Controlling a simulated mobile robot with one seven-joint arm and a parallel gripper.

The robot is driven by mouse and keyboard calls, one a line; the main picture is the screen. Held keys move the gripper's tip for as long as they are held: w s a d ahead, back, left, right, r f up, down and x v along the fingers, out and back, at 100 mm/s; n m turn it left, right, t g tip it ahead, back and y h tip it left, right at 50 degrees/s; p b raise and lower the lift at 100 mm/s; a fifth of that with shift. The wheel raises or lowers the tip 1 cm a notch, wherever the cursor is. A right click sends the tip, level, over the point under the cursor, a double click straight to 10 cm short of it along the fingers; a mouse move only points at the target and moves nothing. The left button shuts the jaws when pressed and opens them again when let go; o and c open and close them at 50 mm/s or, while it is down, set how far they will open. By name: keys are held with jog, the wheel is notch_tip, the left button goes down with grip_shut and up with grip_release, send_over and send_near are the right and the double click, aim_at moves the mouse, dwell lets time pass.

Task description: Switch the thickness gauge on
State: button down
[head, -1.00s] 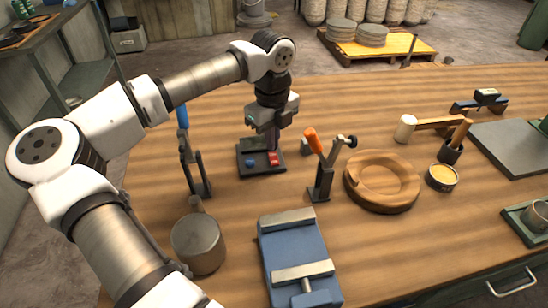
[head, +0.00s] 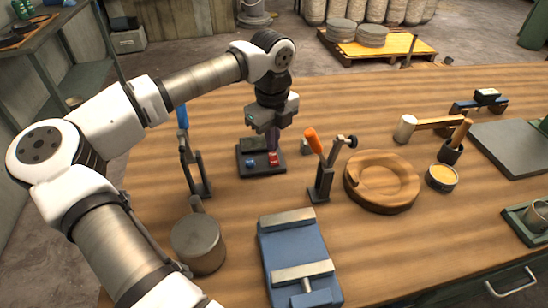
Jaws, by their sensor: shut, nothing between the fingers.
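A flat dark box (head: 247,169) with a small dark panel (head: 254,144), a blue button (head: 251,163) and a red switch-like part (head: 273,159) sits on the bench; it looks like the thickness gauge. My gripper (head: 272,148) points down over the box's right side, just behind the red part. Its fingers are shut with nothing between them. They hide part of the box's back right. I cannot tell whether the fingertips touch the box, nor whether the panel is lit.
A clamp with a blue handle (head: 183,117) stands left of the box, and one with an orange handle (head: 313,141) to its right. A metal pot (head: 198,244) and a blue vise (head: 292,252) are in front. A wooden bowl (head: 381,181) lies further right.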

aim_at(273, 154)
jog(key=shift+f+b, duration=1)
jog(key=shift+f, duration=0.05)
dwell(0.8)
jog(key=shift+r+p, duration=1.65)
jog(key=shift+r, duration=1.9)
jog(key=shift+f, duration=0.1)
